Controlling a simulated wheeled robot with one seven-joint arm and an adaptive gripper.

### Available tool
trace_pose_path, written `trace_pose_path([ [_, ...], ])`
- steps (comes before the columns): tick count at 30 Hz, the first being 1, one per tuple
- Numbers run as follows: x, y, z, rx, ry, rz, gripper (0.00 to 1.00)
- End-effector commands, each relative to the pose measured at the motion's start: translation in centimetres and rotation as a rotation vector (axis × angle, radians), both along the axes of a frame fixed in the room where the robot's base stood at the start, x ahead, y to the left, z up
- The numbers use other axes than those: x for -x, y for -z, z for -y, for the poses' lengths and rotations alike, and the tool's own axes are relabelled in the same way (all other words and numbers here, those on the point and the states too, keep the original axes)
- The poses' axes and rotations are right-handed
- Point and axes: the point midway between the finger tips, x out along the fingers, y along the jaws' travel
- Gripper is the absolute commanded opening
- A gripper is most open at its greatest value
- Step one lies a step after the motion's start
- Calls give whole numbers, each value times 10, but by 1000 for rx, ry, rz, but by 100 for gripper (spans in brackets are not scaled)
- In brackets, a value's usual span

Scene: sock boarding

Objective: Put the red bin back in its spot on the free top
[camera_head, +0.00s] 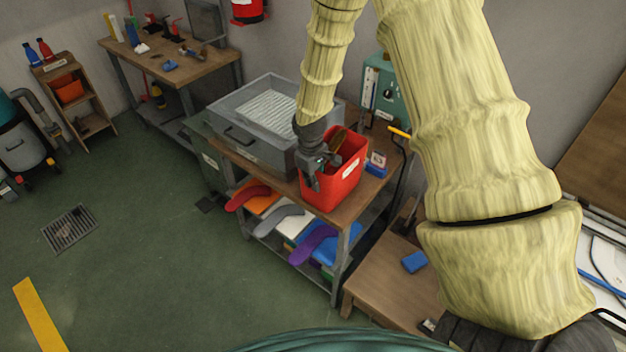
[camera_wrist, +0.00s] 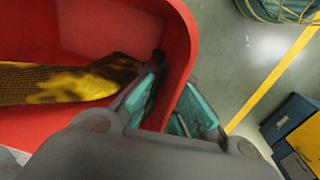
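The red bin (camera_head: 344,185) is at the right part of the cart's wooden top (camera_head: 361,199), close to the front edge. I cannot tell whether its base rests on the wood or hangs just above it. My gripper (camera_head: 314,172) comes down at the bin's left wall. In the wrist view, the fingers of my gripper (camera_wrist: 172,108) straddle the wall of the red bin (camera_wrist: 184,50), one inside and one outside, and look closed on it. A brown and yellow patterned piece (camera_wrist: 60,82) lies inside the bin.
A grey tray (camera_head: 235,134) fills the top's left part. A small blue box (camera_head: 376,168) and a green machine (camera_head: 388,103) stand behind the bin. Coloured sock shapes (camera_head: 312,243) stick out from the shelf below. A lower wooden table (camera_head: 385,285) adjoins at right.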

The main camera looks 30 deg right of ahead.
Motion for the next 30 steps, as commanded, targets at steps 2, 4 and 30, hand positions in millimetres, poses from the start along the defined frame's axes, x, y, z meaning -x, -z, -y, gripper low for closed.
trace_pose_path([
  [2, 0, 0, 0, 0, 0, 1, 0],
  [4, 0, 0, 0, 0, 0, 0, 0],
  [30, -1, -18, -1, 0, 0, 3, 27],
])
